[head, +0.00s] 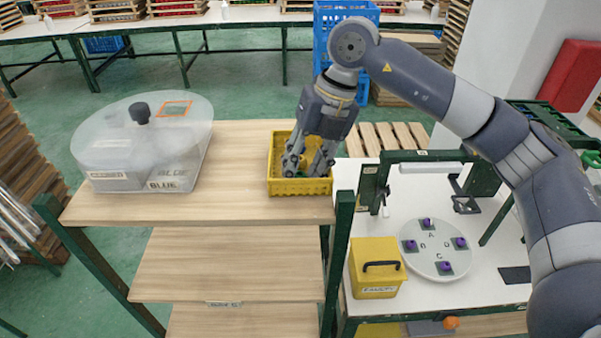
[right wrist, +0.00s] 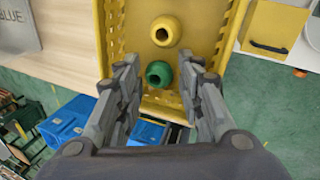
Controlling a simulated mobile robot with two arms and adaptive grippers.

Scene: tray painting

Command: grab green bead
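A green bead (right wrist: 159,74) with a hole lies in the yellow crate, in the right wrist view between and just beyond my right fingertips. A yellow bead (right wrist: 165,31) lies further along the same crate. The yellow crate (head: 301,187) stands on the wooden shelf top in the head view. My right gripper (head: 308,168) points down into the crate; in the right wrist view (right wrist: 168,66) its fingers stand apart on either side of the green bead, with gaps visible. In the head view the beads are mostly hidden by the fingers. My left gripper is not in view.
A clear lidded container (head: 145,145) marked BLUE stands left on the wooden shelf top (head: 235,165). To the right are a yellow box (head: 376,268) with a black handle and a round plate (head: 440,250) with purple pieces. Bare wood lies between container and crate.

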